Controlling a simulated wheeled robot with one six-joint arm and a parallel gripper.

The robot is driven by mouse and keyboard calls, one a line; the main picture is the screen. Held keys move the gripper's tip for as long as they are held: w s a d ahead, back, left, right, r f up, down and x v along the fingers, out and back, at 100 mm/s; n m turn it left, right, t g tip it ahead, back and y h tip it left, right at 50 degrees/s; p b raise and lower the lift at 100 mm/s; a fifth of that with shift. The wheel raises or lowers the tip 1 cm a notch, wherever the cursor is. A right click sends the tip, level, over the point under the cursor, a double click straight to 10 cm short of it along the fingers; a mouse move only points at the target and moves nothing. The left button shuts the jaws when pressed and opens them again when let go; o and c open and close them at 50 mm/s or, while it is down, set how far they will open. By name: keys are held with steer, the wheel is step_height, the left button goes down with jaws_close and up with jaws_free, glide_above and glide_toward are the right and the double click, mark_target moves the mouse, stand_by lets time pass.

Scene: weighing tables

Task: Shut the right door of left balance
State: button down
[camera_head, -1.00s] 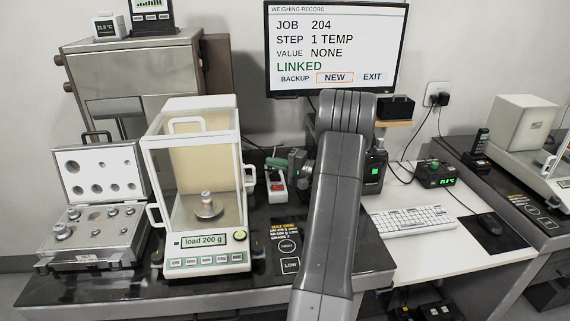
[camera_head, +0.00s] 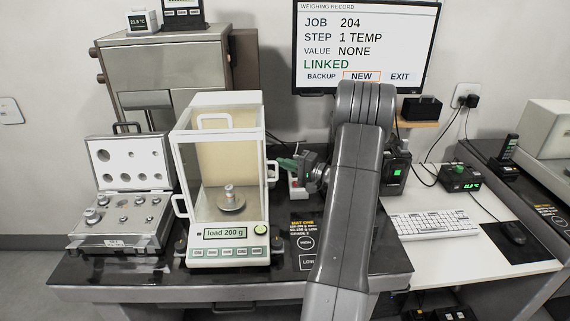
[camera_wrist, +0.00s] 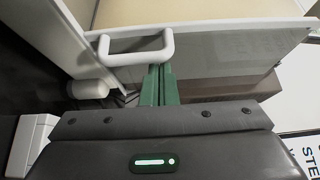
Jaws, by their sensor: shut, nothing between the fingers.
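The left balance (camera_head: 240,249) stands on the dark table, with a glass draft shield and a small metal weight (camera_head: 229,191) on its pan. Its right door carries a white loop handle (camera_head: 272,171), which sits farther back than the left door's handle (camera_head: 180,206). The right handle is large in the wrist view (camera_wrist: 135,57). My gripper (camera_head: 279,162) is at the right side of the balance, close to this handle. Its green fingers (camera_wrist: 158,70) are shut and empty, with the tips at the handle's bar. I cannot tell whether they touch it.
An open weight case (camera_head: 124,215) stands left of the balance. A metal cabinet (camera_head: 165,70) is behind. A monitor (camera_head: 366,45) hangs on the wall above my arm. A keyboard (camera_head: 434,223) lies on the white desk to the right.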

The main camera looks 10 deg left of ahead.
steer(key=s+d+b, duration=0.4)
steer(key=s+b, duration=0.4)
steer(key=s, duration=0.7)
steer(key=shift+s+d+b, duration=0.15)
steer(key=shift+d+b, duration=0.05)
steer(key=shift+b, duration=0.15)
steer(key=shift+f, duration=0.1)
